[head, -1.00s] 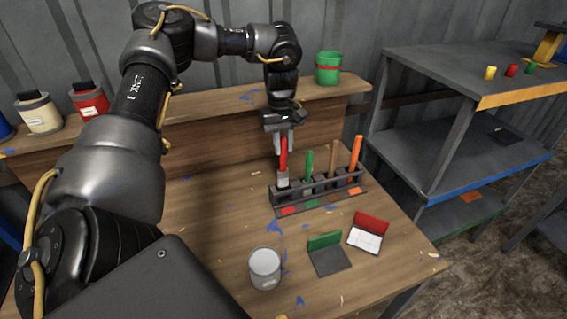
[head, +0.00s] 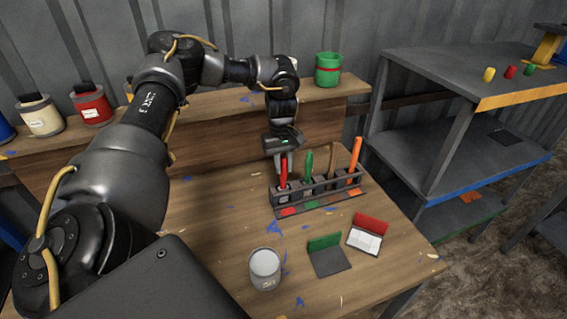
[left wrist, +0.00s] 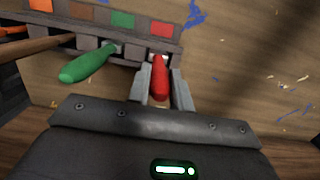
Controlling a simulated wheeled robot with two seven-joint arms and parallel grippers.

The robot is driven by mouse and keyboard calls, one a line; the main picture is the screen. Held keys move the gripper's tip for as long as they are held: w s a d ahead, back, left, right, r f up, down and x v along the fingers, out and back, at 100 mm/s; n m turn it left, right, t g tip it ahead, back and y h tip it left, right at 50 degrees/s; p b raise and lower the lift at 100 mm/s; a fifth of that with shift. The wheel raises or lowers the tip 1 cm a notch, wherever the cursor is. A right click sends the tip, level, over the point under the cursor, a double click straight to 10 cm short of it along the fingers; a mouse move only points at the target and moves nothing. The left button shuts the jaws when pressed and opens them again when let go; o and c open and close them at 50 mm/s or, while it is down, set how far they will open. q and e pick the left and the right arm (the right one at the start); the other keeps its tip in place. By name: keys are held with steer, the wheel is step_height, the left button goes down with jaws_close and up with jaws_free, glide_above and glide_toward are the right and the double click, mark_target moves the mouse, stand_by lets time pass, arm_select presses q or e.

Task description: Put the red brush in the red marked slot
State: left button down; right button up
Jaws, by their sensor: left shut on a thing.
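The red brush (head: 283,171) stands upright at the left end of the dark brush rack (head: 325,196), its lower end down in the slot by the red mark (head: 288,211). My left gripper (head: 282,160) is above it and shut on its red handle. In the left wrist view the red handle (left wrist: 159,76) sits between the two fingers (left wrist: 160,90), in line with the red mark (left wrist: 162,29). The brush's lower end is mostly hidden by the rack. My right gripper is in neither view.
A green brush (head: 307,169), a brown-handled one and an orange one (head: 355,152) stand in the other slots. A green bucket (head: 328,69) stands on the back ledge.

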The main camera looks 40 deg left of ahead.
arm_select(q)
steer(key=shift+f, duration=0.15)
steer(key=c, duration=1.3)
jaws_free()
steer(key=shift+o, duration=0.2)
step_height(320, 180, up, 12)
steer(key=a, duration=0.1)
steer(key=shift+w+a, duration=0.2)
steer(key=shift+w, duration=0.2)
